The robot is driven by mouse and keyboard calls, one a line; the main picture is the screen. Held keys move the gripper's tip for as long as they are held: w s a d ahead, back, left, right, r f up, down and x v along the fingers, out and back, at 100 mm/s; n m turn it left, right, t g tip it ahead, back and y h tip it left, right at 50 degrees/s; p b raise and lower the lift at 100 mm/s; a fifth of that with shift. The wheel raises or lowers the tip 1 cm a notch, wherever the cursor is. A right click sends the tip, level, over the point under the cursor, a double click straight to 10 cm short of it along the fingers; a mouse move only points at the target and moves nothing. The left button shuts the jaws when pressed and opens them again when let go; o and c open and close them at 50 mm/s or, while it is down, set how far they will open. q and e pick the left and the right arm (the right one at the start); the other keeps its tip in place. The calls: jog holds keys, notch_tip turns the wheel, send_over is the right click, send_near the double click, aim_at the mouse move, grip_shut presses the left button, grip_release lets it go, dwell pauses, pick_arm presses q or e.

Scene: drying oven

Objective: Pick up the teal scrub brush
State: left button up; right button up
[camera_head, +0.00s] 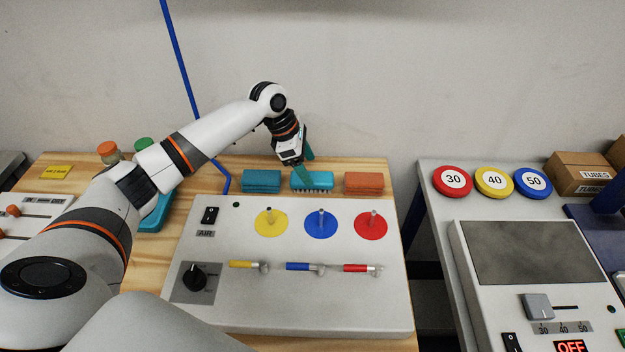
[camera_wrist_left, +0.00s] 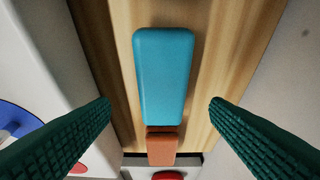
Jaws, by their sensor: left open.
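Two teal blocks lie along the back of the wooden table in the head view, one on the left (camera_head: 262,181) and one in the middle (camera_head: 318,181). In the left wrist view, a smooth-topped teal block (camera_wrist_left: 163,75) lies lengthwise between the spread green ridged fingers of the left gripper (camera_wrist_left: 160,106), which look empty. Contact is not visible. My right gripper is not in view.
An orange block (camera_head: 363,183) lies right of the middle teal block; it also shows in the left wrist view (camera_wrist_left: 161,148). A grey control panel (camera_head: 300,305) with upright pegs stands in front. The wall (camera_head: 350,90) rises close behind. A blue tube (camera_head: 180,65) runs down behind my arm.

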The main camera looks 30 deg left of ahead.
aim_at(312, 176)
pick_arm(q)
jog(key=shift+w+f, duration=0.1)
jog(key=shift+f, duration=0.3)
jog(key=x, duration=0.3)
jog(key=shift+f+p, duration=0.3)
jog(key=shift+p, duration=0.05)
jog(key=shift+w+d+f, duration=0.1)
jog(key=shift+f, duration=0.35)
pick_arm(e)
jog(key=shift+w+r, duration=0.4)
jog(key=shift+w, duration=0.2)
pick_arm(q)
jog(key=shift+f+p, duration=0.25)
jog(key=shift+p, duration=0.35)
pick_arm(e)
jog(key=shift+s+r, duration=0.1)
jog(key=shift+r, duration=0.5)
pick_arm(q)
jog(key=c, duration=1.2)
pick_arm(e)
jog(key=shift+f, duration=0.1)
